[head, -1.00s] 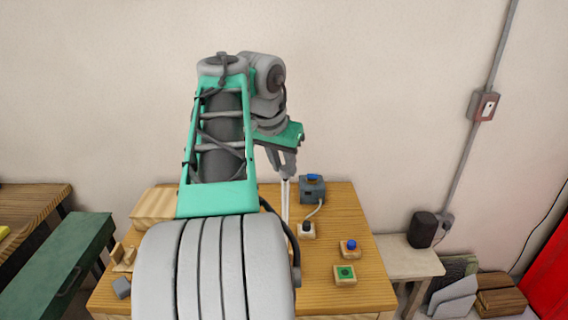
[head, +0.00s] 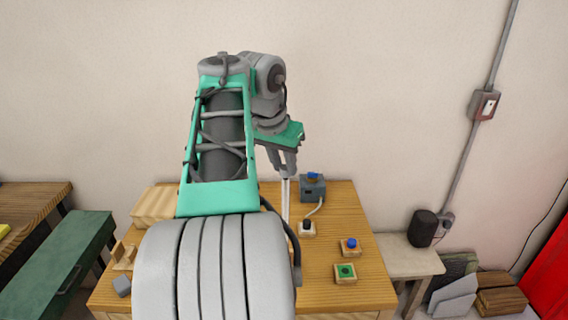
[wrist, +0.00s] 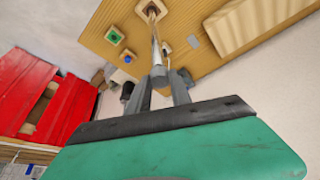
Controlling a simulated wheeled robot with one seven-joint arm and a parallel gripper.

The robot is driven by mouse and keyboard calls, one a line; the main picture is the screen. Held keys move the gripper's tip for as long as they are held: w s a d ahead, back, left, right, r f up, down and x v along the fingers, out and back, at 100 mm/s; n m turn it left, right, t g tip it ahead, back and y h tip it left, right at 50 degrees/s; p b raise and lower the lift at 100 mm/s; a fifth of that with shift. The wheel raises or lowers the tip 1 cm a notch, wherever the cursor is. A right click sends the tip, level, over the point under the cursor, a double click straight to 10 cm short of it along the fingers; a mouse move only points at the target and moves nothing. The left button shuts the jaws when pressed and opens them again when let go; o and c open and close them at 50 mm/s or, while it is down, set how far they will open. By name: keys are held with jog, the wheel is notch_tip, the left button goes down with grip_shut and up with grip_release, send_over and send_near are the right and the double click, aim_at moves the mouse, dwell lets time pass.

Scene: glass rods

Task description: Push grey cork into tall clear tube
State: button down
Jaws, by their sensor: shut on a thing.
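The tall clear tube (head: 286,203) stands upright over the table as a thin pale column. In the wrist view the tube (wrist: 155,40) runs from a small wooden block (wrist: 151,11) to my fingertips. My gripper (head: 286,170) is above the tube's top end. In the wrist view my gripper (wrist: 159,80) is shut on a small light grey piece, which looks like the grey cork (wrist: 158,71). The cork is at or right over the tube's mouth; I cannot tell how deep it sits. My arm hides the tube's foot in the head view.
A grey box (head: 313,190) with a blue top is behind. A grey cube (head: 122,287) lies at the front left.

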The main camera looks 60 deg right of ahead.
jog(key=shift+f+b, duration=0.35)
jog(key=shift+f, duration=0.15)
jog(key=c, duration=1.5)
grip_release()
jog(key=shift+r, duration=0.1)
jog(key=shift+o, duration=0.2)
jog(key=p+v, duration=1)
jog(key=v, duration=0.1)
